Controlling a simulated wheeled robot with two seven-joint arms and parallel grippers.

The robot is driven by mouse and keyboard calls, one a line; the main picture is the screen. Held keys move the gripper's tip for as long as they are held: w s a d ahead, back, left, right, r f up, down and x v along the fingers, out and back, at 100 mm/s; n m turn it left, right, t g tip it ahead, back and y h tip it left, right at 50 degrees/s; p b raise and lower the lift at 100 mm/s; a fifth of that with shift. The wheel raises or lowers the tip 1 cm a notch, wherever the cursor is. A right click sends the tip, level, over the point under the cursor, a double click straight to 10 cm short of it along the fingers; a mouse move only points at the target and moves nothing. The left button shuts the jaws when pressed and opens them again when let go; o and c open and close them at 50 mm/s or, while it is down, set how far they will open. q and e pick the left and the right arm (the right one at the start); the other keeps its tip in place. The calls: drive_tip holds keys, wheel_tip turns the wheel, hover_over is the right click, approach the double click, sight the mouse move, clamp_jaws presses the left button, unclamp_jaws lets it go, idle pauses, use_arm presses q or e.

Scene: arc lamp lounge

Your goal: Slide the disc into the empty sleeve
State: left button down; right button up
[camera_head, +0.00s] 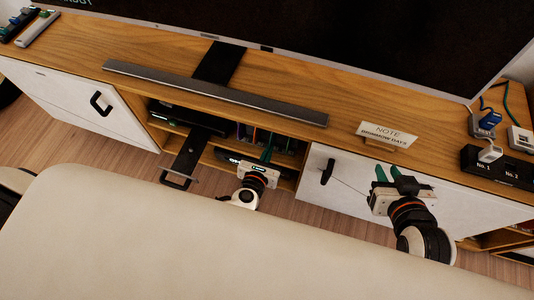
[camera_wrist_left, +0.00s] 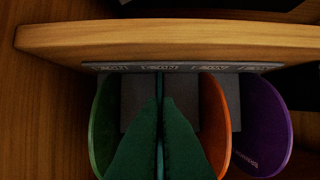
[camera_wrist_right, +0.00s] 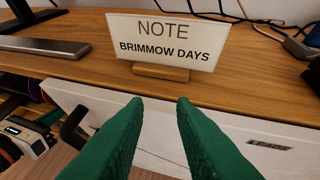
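My left gripper (camera_head: 267,152) reaches into the open shelf bay below the tabletop. In the left wrist view its green fingers (camera_wrist_left: 160,105) are shut on a thin teal disc (camera_wrist_left: 160,82), seen edge-on. The disc stands upright in the rack between a green sleeve (camera_wrist_left: 103,125) and an orange sleeve (camera_wrist_left: 215,125). A purple sleeve (camera_wrist_left: 264,130) is further right. The label strip (camera_wrist_left: 180,67) behind them is unreadable. How deep the disc sits is hidden by the fingers. My right gripper (camera_head: 387,172) is open and empty before the white drawer front; it also shows in the right wrist view (camera_wrist_right: 160,102).
A note card (camera_head: 388,134) reading "NOTE BRIMMOW DAYS" stands on the wooden tabletop (camera_wrist_right: 250,88). A grey bar (camera_head: 215,92) lies along it below the television. The shelf edge (camera_wrist_left: 170,38) runs close to the left fingers. A beige sofa (camera_head: 200,240) fills the foreground.

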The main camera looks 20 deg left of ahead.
use_arm(q)
drive_tip(key=shift+w, duration=0.45)
use_arm(e)
drive_tip(key=shift+s+f, duration=0.15)
use_arm(q)
drive_tip(key=c, duration=1.6)
unclamp_jaws()
use_arm(e)
drive_tip(key=shift+d, duration=0.1)
